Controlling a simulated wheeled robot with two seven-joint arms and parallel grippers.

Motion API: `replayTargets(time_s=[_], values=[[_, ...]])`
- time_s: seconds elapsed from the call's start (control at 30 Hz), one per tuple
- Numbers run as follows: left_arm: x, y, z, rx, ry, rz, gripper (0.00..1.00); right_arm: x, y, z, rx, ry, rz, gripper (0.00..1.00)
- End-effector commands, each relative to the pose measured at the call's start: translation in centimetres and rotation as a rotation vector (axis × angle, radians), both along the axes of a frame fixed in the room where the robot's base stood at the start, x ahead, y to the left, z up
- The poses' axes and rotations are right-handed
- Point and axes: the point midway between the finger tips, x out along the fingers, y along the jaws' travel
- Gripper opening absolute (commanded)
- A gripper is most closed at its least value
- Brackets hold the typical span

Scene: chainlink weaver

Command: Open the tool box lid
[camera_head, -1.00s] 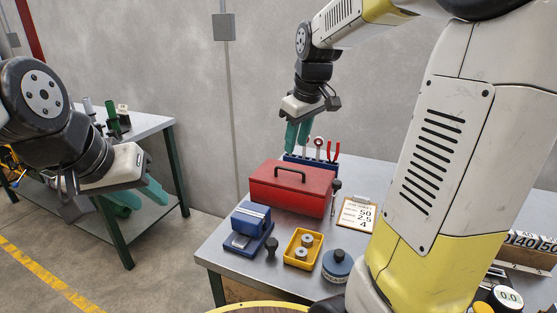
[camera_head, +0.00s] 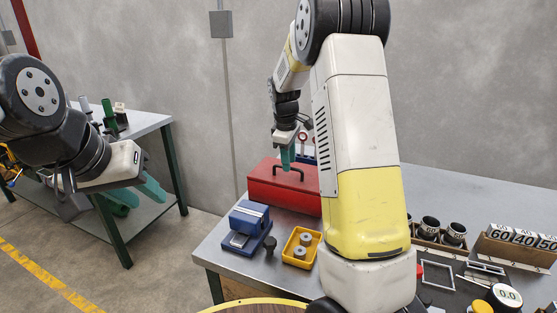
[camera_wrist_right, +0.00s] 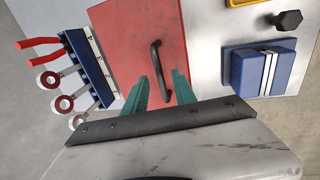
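The red tool box (camera_head: 262,192) stands on the metal workbench with its lid shut, and my right arm covers its right end. The dark lid handle (camera_head: 290,171) arches over the top. My right gripper (camera_head: 288,160) is at the handle. In the right wrist view, the red lid (camera_wrist_right: 125,35) fills the middle, and the handle (camera_wrist_right: 155,58) runs into the space between the two green fingers of my open right gripper (camera_wrist_right: 162,88). I cannot tell whether they touch it. My left gripper (camera_head: 138,196) hangs open and empty, away from the bench at left.
A blue box-shaped fixture (camera_head: 249,218) and a yellow tray (camera_head: 301,247) with metal rings sit in front of the tool box. A blue tool rack (camera_wrist_right: 88,65) with red-handled pliers and ring tools stands beside it. Number blocks (camera_head: 522,238) lie at right.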

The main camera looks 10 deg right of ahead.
Motion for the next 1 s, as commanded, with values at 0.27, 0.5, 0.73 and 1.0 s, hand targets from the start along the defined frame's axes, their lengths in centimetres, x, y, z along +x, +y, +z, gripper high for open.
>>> replayTargets(time_s=[0.27,0.5,0.73,1.0], values=[[0.00,0.00,0.00,0.000,0.000,0.000,0.36,0.19,-0.13,-1.19,0.001,-0.001,-0.001,0.33],[0.00,0.00,0.00,0.000,0.000,0.000,0.36,0.17,-0.13,-1.15,0.001,-0.001,-0.001,0.13],[0.00,0.00,0.00,0.000,0.000,0.000,0.36,0.18,-0.14,-1.13,0.001,-0.001,-0.001,0.00],[0.00,0.00,0.00,0.000,0.000,0.000,0.36,0.18,-0.14,-1.11,0.000,-0.001,-0.001,0.00]])
